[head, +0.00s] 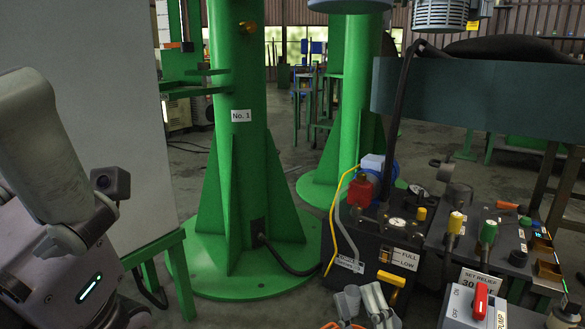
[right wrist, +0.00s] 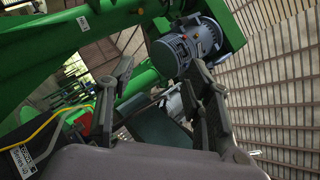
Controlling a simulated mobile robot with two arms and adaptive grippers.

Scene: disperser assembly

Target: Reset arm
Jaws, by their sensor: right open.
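My right gripper (head: 362,297) shows at the bottom edge of the head view, in front of the black control box (head: 375,240). In the right wrist view its two dark fingers (right wrist: 161,70) are spread apart with nothing between them. My left arm (head: 60,170) comes in at the left of the head view. Its gripper is out of the picture.
A green column (head: 238,130) marked No. 1 stands in the middle, a white board (head: 95,100) on a green stand at left. The control panel (head: 480,240) with levers and a red-switch box (head: 472,305) crowd the right. A yellow hose (head: 334,225) runs beside the control box.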

